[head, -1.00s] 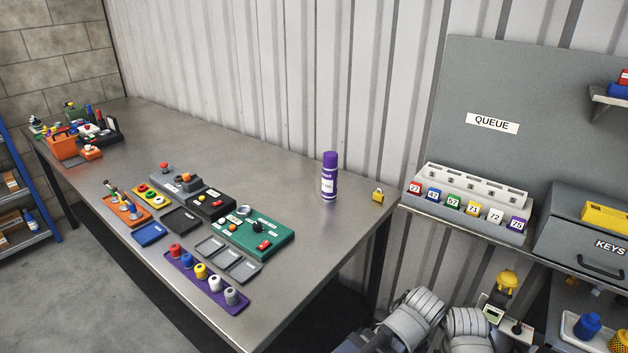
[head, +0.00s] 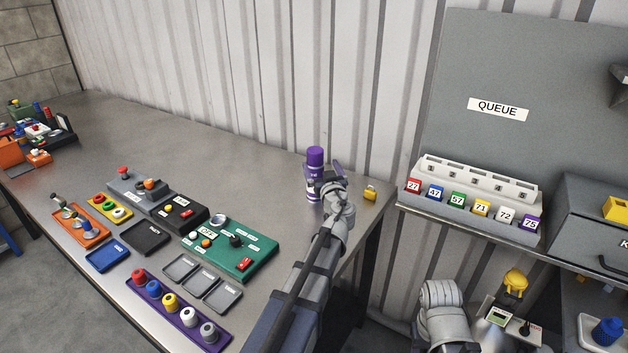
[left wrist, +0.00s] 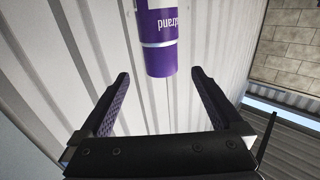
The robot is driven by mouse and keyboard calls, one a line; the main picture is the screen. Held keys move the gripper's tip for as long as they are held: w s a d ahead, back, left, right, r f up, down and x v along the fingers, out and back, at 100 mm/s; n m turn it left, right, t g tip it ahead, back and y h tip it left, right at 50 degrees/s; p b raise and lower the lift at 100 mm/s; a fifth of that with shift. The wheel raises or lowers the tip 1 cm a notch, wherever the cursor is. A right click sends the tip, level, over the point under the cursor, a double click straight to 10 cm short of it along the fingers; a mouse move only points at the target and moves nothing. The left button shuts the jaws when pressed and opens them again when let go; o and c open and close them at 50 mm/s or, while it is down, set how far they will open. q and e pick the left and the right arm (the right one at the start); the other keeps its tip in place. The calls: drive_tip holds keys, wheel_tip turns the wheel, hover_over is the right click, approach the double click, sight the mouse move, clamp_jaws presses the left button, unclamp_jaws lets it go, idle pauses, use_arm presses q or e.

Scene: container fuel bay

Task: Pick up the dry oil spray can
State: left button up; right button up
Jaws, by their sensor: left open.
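The spray can (head: 315,158) is purple with a white label and stands upright on the metal table near the corrugated wall. In the left wrist view the can (left wrist: 160,57) is seen beyond the fingertips, upside down in the picture, with part of its label showing. My left gripper (head: 328,176) is at the can in the head view and hides part of its lower right side. In the left wrist view my left gripper (left wrist: 160,78) is open, its two fingers apart with nothing between them near their bases. My right gripper is not seen.
A brass padlock (head: 370,193) lies right of the can. A green panel (head: 246,262), a purple tray of knobs (head: 190,330) and grey trays stand left of my arm. A rack of numbered tags (head: 475,200) is on the shelf at right. The table left of the can is clear.

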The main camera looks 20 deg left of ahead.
sight(317, 158)
use_arm(q)
drive_tip(key=shift+x, duration=3.9)
drive_tip(key=shift+s+r, duration=0.1)
drive_tip(key=shift+r, duration=0.1)
drive_tip(key=shift+c, duration=0.2)
clamp_jaws()
